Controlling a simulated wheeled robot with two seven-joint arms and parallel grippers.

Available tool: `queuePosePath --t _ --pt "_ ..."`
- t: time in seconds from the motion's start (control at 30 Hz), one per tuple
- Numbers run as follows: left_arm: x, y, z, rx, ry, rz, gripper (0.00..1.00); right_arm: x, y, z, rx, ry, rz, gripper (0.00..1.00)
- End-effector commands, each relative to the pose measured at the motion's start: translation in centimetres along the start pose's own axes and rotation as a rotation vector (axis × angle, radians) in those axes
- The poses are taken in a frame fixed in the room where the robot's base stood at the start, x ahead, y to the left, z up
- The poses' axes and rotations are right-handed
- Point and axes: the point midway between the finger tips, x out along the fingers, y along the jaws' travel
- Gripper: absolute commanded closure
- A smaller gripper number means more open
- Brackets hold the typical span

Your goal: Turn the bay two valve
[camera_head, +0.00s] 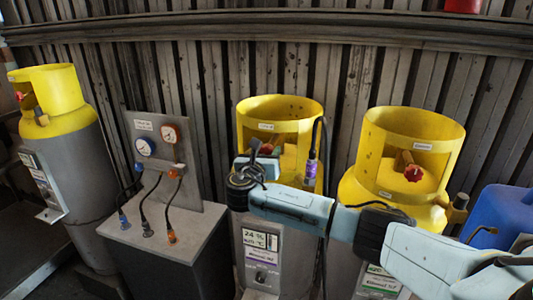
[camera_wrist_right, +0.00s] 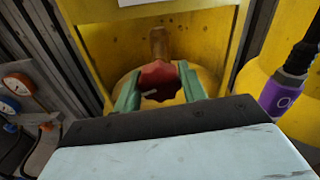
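Three grey cylinders with yellow collars stand in a row in the head view: left (camera_head: 62,88), middle (camera_head: 245,115) and right (camera_head: 375,140). The collar labels are too small to read. My right gripper (camera_head: 258,165) reaches into the middle collar. In the right wrist view its two green fingers (camera_wrist_right: 160,92) stand on either side of a red valve knob (camera_wrist_right: 158,74) and appear to touch both its sides. The knob sits on a brass stem under the middle collar. In the head view the gripper largely hides this knob. My left gripper is not in view.
A gauge panel (camera_head: 170,182) with two dials and several hoses stands between the left and middle cylinders. A purple hose connector (camera_head: 311,170) hangs close right of the gripper. The right cylinder has its own red knob (camera_head: 413,173). A blue container (camera_head: 503,215) stands at far right.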

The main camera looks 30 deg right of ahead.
Motion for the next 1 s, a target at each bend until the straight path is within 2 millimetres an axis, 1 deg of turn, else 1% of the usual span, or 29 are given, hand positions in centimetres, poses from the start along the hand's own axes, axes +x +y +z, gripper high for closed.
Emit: queuePosePath --t 0.03,0.1,0.13,0.37,0.57,0.77,1.0 --pt "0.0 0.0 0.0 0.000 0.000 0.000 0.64 0.0 0.0 0.0 0.000 0.000 -0.001 0.69" --pt "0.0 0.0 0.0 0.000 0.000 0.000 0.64 0.0 0.0 0.0 0.000 0.000 -0.001 0.79" --pt "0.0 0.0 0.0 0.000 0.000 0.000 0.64 0.0 0.0 0.0 0.000 0.000 -0.001 0.81" --pt "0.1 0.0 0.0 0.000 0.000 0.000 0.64 0.0 0.0 -0.1 0.018 0.001 -0.002 0.81" --pt "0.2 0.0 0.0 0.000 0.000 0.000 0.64 0.0 0.0 -0.1 0.101 0.001 -0.002 0.81" --pt "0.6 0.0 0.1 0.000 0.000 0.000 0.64 -0.1 0.1 -0.2 0.254 0.002 -0.001 0.81" --pt "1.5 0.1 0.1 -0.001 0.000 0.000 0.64 -0.1 0.1 -0.2 0.483 0.002 -0.001 0.81"
